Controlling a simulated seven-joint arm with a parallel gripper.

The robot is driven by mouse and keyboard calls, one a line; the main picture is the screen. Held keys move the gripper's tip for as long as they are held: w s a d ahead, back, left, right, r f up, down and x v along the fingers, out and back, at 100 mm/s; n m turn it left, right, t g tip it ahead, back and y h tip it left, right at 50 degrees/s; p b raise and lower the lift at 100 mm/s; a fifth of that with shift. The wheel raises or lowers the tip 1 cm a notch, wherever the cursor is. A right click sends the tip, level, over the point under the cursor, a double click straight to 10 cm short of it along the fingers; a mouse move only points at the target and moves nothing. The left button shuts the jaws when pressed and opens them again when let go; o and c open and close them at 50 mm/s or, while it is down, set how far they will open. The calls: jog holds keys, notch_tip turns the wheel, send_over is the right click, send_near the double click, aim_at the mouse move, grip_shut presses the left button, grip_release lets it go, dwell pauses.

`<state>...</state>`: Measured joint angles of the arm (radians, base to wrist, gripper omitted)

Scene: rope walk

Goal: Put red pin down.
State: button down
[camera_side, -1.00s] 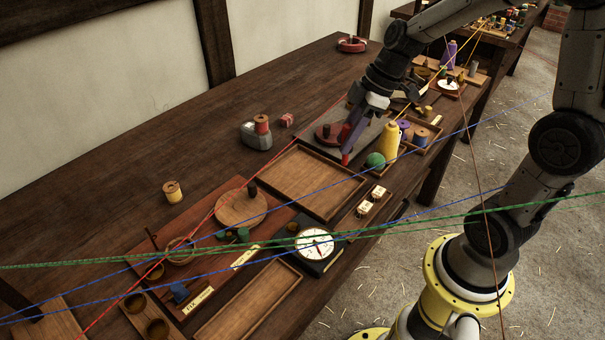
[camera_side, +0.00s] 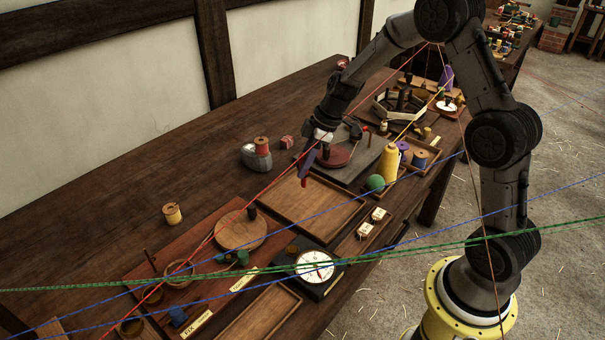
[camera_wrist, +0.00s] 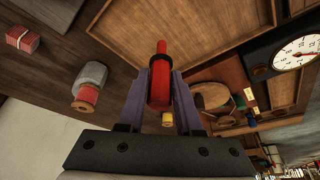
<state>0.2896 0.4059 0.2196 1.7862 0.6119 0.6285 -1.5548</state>
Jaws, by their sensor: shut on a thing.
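A red pin (camera_wrist: 160,85) is held between the two purple fingers of my gripper (camera_wrist: 160,100) in the wrist view. Its narrower tip points away from the wrist. The pin's lower end (camera_side: 304,182) shows small and dark below the fingers there. I cannot tell the exact height over the table.
A grey weight with a red spool (camera_side: 261,146) and a small red block (camera_side: 287,142) stand left of my gripper. Red, blue and green ropes cross the view.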

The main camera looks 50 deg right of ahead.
jog(key=shift+w+f, duration=0.25)
jog(key=shift+f, duration=1.5)
jog(key=shift+f, duration=0.15)
jog(key=c, duration=0.6)
grip_release()
